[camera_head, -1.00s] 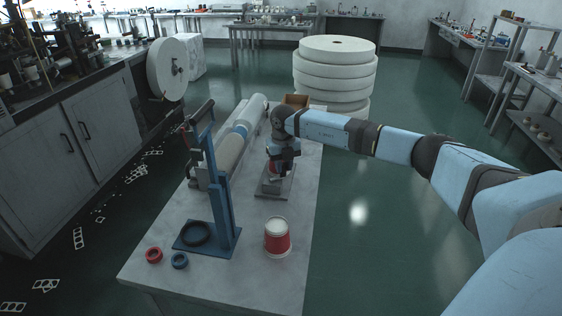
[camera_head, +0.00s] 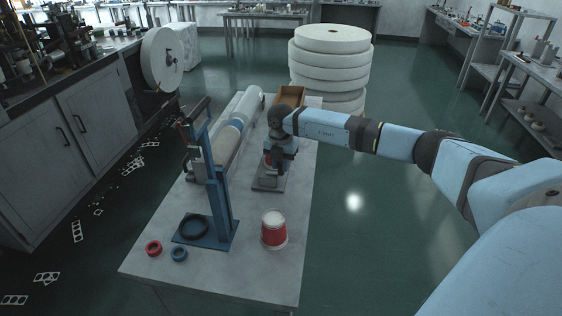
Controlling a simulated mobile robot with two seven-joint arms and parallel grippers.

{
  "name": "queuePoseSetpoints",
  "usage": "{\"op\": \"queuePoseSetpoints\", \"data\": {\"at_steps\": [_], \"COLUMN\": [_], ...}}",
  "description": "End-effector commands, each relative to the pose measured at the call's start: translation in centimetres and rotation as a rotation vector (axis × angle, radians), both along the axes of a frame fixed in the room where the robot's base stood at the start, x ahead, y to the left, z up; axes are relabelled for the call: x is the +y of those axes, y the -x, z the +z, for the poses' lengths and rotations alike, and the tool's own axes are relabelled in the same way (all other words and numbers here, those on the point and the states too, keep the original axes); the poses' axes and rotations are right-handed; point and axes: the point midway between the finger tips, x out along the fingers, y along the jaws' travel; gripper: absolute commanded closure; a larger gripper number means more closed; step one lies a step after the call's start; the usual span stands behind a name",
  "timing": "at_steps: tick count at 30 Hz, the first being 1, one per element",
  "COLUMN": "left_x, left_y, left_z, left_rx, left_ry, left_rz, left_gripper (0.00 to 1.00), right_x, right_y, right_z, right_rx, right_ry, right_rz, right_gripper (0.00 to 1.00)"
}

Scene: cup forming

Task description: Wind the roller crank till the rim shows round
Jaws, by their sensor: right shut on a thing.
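A small fixture on a grey base plate (camera_head: 268,184) stands at the table's right edge in the head view. My right gripper (camera_head: 274,168) reaches down onto it from the far side and is shut on a part that I take to be the roller crank. The gripper and wrist hide most of that fixture, so the crank and any cup rim in it cannot be made out. A red cup with a white top (camera_head: 274,232) stands upright nearer the front, apart from the gripper. My left gripper is not in view.
A blue lever press (camera_head: 219,190) stands left of the cup, with a red ring (camera_head: 153,248) and a blue ring (camera_head: 179,254) in front. A long pale roll (camera_head: 242,113) and an open brown box (camera_head: 290,96) lie farther back. The table's front right is clear.

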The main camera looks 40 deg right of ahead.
Motion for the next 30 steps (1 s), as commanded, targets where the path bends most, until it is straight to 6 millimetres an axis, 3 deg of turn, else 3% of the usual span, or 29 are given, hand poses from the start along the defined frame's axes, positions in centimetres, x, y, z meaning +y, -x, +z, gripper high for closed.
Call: {"op": "queuePoseSetpoints", "data": {"at_steps": [15, 16, 19, 30], "left_x": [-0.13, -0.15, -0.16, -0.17], "left_y": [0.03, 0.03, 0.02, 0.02], "left_z": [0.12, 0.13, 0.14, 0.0], "left_rx": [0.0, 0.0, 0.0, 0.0], "left_ry": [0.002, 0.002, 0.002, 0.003], "left_rz": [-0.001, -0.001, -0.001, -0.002], "left_gripper": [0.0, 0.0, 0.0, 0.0], "right_x": [0.1, 0.1, 0.1, 0.09], "right_y": [0.06, 0.06, 0.06, 0.01], "right_z": [0.0, 0.0, -0.01, 0.52], "right_rx": [0.0, 0.0, 0.0, -0.002], "right_ry": [0.0, 0.0, 0.0, 0.0], "right_rz": [-0.021, -0.021, -0.02, -0.02], "right_gripper": [1.0, 0.74, 0.52, 0.52]}}
